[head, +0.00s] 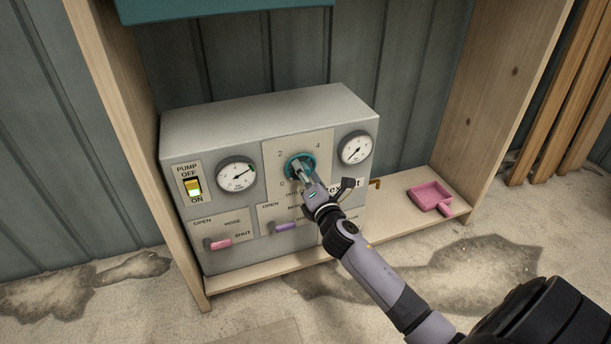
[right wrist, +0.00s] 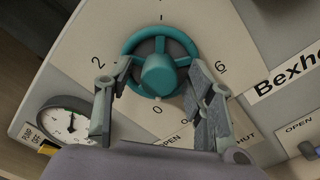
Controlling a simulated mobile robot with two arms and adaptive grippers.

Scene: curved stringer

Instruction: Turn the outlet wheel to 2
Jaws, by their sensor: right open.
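The teal outlet wheel (head: 293,160) sits on the front of a grey pump panel (head: 265,112). In the right wrist view the wheel (right wrist: 157,32) shows a round rim, spokes and a raised hub. Marks 0, 2 and 6 stand around it there; 4 shows in the head view. My right gripper (head: 301,173) is at the wheel. In the right wrist view its open fingers (right wrist: 160,77) stand on both sides of the hub, close to the lower rim; contact is unclear. My left gripper is not in view.
Two gauges (head: 237,175) (head: 357,148) flank the wheel. A pump switch (head: 193,187) is at the left, with a pink lever (head: 218,243) and a purple lever (head: 285,227) below. Wooden side walls enclose the panel.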

